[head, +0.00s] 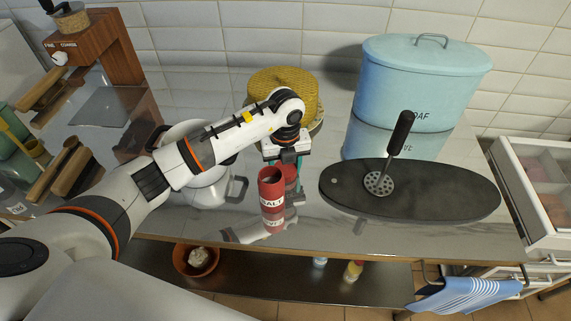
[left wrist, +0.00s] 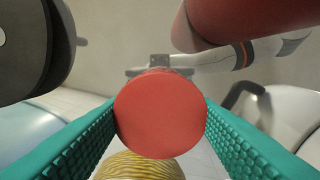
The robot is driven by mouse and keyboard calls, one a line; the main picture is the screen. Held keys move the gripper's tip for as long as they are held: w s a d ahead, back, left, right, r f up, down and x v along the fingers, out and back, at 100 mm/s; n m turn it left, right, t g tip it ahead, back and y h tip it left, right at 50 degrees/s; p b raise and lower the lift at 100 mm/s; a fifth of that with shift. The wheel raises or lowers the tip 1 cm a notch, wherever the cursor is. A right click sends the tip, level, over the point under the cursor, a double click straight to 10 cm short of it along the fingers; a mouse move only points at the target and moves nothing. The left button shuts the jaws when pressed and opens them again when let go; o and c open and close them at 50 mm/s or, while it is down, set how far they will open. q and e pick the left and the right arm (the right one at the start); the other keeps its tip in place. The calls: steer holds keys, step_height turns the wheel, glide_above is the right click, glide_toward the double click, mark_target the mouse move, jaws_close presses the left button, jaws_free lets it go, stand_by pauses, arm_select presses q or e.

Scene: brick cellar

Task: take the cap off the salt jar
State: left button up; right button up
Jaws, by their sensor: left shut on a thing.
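The red salt jar (head: 271,190) stands upright on the steel counter, its white label partly readable. Its top looks open and dark inside. It also shows as a red cylinder (left wrist: 235,22) at the upper right of the left wrist view. My left gripper (head: 288,162) is shut on the red cap (left wrist: 160,115), which sits between its teal fingers. In the head view the cap (head: 291,172) is just behind and right of the jar, apart from its mouth. My right gripper is in neither view.
A black oval board (head: 450,190) with a masher (head: 399,138) lies right of the jar. A blue loaf bin (head: 415,85) and a round yellow thing (head: 283,92) stand behind. A pot (head: 205,188) is close on the left. Bare counter lies in front.

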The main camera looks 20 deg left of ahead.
mark_target(285, 168)
arm_select(q)
steer(key=shift+f, duration=0.35)
steer(key=o, duration=1.1)
steer(key=shift+c, duration=0.2)
steer(key=shift+r, duration=0.1)
steer(key=shift+r, duration=0.45)
step_height(285, 168, up, 11)
steer(key=b, duration=0.2)
steer(key=shift+r, duration=0.15)
